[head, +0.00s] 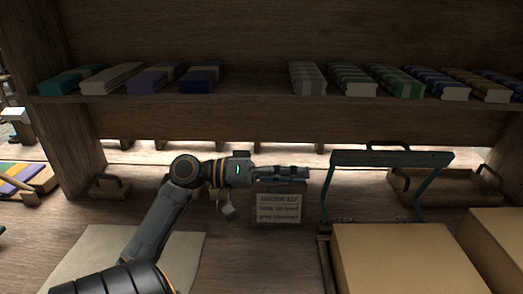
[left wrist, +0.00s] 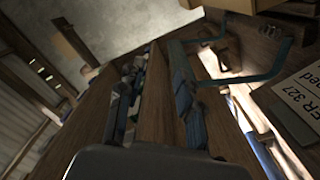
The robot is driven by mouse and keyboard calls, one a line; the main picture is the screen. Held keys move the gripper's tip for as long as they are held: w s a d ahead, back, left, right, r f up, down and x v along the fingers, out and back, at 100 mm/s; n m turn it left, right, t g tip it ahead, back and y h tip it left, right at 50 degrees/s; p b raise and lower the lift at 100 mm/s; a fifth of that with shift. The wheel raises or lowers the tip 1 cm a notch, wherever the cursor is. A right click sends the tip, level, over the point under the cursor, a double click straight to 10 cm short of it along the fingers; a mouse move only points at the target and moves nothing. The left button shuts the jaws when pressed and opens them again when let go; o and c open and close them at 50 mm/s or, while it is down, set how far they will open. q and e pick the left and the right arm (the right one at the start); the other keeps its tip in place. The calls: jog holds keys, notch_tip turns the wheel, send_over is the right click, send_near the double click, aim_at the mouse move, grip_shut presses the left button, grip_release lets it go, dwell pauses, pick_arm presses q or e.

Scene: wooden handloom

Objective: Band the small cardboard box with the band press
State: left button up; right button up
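My left gripper (head: 293,172) reaches in from the left, its fingers pointing right, beside the band press. In the left wrist view its two fingers (left wrist: 153,105) stand apart with nothing between them; it is open. The band press has a teal lever frame (head: 391,159) that stands raised; the frame also shows in the left wrist view (left wrist: 262,75). A cardboard box (head: 405,265) lies in front of the frame, between its feet. Another cardboard box (head: 503,237) is at the right edge, partly cut off. I cannot tell which box is the small one. My right gripper is not in view.
A printed sign (head: 278,208) stands just below my left gripper. A shelf (head: 250,84) with folded cloths runs above. A wooden tray (head: 450,190) lies behind the press. A pale sheet (head: 180,250) covers the bench at left.

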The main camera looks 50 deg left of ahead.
pick_arm(q)
jog(key=v, duration=0.6)
jog(key=shift+s+b, duration=0.2)
jog(key=shift+b, duration=0.25)
jog(key=shift+a, duration=0.1)
dwell(0.3)
jog(key=shift+r, duration=0.1)
